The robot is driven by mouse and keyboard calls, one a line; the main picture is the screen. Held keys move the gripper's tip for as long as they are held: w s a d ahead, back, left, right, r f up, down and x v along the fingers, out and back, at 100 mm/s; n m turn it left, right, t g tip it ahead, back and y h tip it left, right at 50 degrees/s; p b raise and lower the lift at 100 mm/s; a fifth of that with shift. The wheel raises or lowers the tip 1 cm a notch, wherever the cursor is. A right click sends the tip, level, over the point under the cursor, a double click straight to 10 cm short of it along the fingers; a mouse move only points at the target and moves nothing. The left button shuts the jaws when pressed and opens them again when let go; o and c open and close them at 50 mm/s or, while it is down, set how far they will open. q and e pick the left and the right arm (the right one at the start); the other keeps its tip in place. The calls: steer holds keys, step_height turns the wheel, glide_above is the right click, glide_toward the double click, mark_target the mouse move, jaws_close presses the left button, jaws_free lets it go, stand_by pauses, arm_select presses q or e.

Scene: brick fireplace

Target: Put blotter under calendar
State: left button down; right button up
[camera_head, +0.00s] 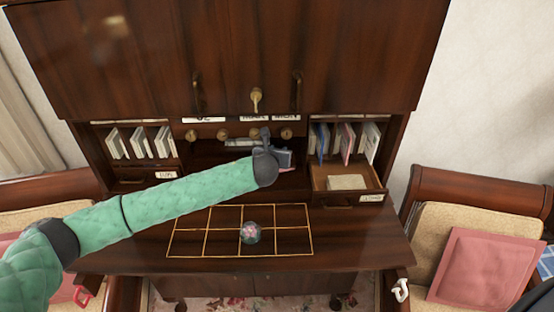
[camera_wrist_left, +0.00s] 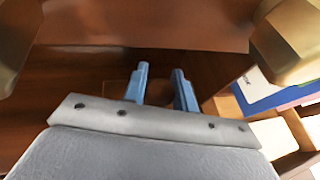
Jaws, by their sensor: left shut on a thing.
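My left gripper (camera_head: 266,136) reaches into the middle recess of the writing desk, under the row of brass knobs. Its two blue-grey fingers show in the left wrist view (camera_wrist_left: 161,87), a short way apart against dark wood. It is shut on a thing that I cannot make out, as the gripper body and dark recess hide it. I cannot clearly identify the blotter or the calendar. My right gripper is not in view.
A glass paperweight (camera_head: 251,233) with a pink flower stands on the gold-lined grid (camera_head: 184,237) of the desk top. An open drawer (camera_head: 327,195) at right holds a beige block (camera_head: 345,182). Cards and envelopes fill side slots. Chairs with cushions (camera_head: 487,268) flank the desk.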

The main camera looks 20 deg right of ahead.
arm_select(q)
steer(key=shift+s+f, duration=0.1)
steer(key=shift+f, duration=0.55)
steer(key=shift+f+p, duration=1.35)
steer(key=shift+f, duration=0.75)
steer(key=shift+a+f, duration=0.1)
steer(key=shift+f, duration=0.1)
steer(key=shift+f, duration=0.1)
steer(key=c, duration=1.1)
jaws_free()
